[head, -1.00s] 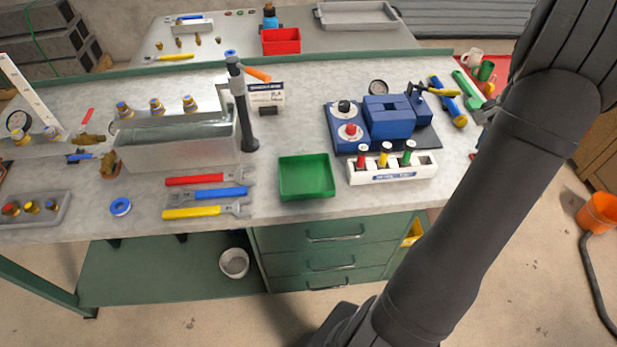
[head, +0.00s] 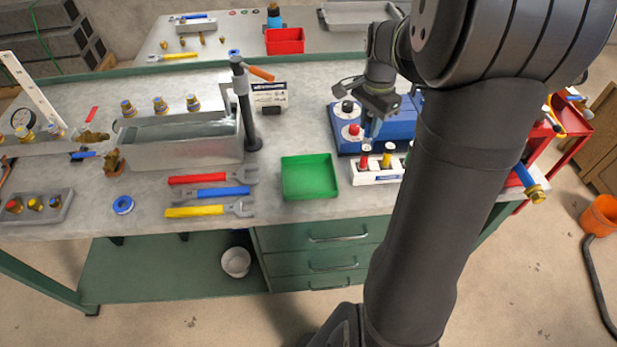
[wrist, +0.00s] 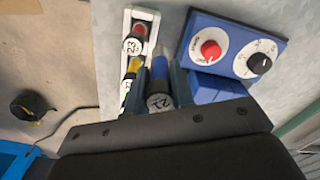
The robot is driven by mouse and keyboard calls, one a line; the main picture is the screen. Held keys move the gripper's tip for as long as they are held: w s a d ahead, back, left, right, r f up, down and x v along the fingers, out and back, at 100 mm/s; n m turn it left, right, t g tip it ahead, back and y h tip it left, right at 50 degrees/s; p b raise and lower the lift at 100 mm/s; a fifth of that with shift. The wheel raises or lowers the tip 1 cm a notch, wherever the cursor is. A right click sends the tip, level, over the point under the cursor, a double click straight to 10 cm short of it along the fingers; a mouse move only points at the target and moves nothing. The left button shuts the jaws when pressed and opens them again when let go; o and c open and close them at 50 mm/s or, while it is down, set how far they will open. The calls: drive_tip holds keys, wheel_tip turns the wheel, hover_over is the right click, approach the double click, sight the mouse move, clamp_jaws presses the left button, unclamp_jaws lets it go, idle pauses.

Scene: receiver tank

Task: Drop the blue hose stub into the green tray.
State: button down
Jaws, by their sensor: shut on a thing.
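The blue hose stub (wrist: 160,82), with a dark numbered end, is between the fingers of my gripper (wrist: 163,84) in the wrist view. My gripper is shut on it. In the head view my gripper (head: 375,122) hangs over the front of the blue device, just behind the white rack; the stub there is small and hard to make out. The green tray (head: 310,178) lies on the bench to the left of the rack and is empty. My gripper is apart from the tray, to its right and farther back.
The white rack (head: 366,177) holds a red and a yellow stub; its right end is hidden by my arm. The blue device's control panel (wrist: 232,52) has red and black knobs. Wrenches (head: 210,192) lie left of the tray. Bare bench lies around the tray.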

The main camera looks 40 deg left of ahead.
drive_tip(key=s+a+r, duration=0.1)
drive_tip(key=s+a, duration=0.6)
drive_tip(key=s, duration=0.6)
drive_tip(key=shift+w+d+f, duration=0.1)
drive_tip(key=shift+f, duration=1.35)
drive_tip(key=shift+w+d+f, duration=0.1)
drive_tip(key=shift+f, duration=1.35)
drive_tip(key=c, duration=1.1)
unclamp_jaws()
drive_tip(key=shift+c, duration=0.2)
wheel_tip(320, 180, up, 18)
drive_tip(key=shift+f, duration=0.25)
drive_tip(key=shift+f, duration=0.15)
